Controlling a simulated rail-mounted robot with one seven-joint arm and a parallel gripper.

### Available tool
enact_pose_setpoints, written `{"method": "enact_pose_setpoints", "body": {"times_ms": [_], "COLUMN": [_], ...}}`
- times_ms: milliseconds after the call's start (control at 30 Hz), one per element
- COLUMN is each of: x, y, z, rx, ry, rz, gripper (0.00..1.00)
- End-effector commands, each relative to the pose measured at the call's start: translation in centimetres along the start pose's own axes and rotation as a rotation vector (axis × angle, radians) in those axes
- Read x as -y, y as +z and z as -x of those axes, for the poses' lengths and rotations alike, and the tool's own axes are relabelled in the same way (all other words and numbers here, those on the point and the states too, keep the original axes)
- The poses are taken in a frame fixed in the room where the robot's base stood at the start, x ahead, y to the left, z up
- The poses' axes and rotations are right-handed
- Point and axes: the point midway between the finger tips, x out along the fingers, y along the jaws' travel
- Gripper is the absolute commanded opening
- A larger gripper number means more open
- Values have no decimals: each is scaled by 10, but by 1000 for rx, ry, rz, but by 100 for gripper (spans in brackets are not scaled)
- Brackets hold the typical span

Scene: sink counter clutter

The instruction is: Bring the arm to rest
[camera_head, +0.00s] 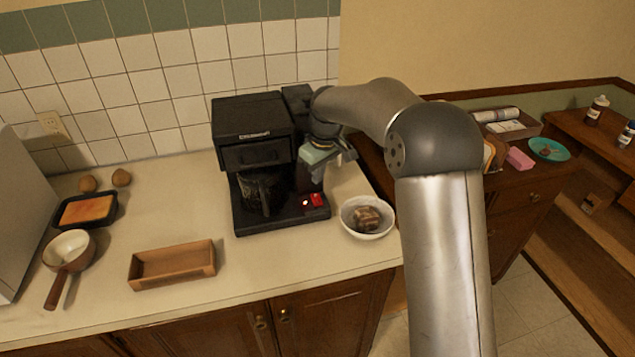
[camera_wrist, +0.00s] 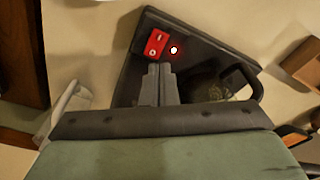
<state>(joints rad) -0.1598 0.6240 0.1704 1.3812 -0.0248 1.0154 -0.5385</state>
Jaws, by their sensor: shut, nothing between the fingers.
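My gripper (camera_wrist: 159,84) is shut and empty in the wrist view, its fingers pointing down over the base of the black coffee maker. In the head view my gripper (camera_head: 322,165) hangs in front of the right side of the coffee maker (camera_head: 250,130), above its red switch (camera_head: 314,200). The red switch also shows in the wrist view (camera_wrist: 156,43), with a small bright light beside it. The fingertips appear close to the switch; I cannot tell whether they touch it. My arm reaches in from the lower right of the head view.
A white bowl (camera_head: 352,228) with a brown item stands right of the coffee maker. A wooden tray (camera_head: 172,265), a pan (camera_head: 69,252) and a baking dish (camera_head: 87,210) lie to the left. The counter between tray and coffee maker is clear. A wooden cabinet with clutter stands at right.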

Motion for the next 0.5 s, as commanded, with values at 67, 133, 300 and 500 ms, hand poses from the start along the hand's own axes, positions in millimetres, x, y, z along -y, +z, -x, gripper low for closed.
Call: {"method": "enact_pose_setpoints", "body": {"times_ms": [67, 133, 300, 500], "x": [0, 0, 5, 32], "y": [0, 1, 31, 135], "z": [0, 1, 26, 79], "rx": [0, 0, 10, 39], "ry": [0, 1, 21, 69], "rz": [0, -2, -66, -286], "gripper": [0, 0, 0, 0]}}
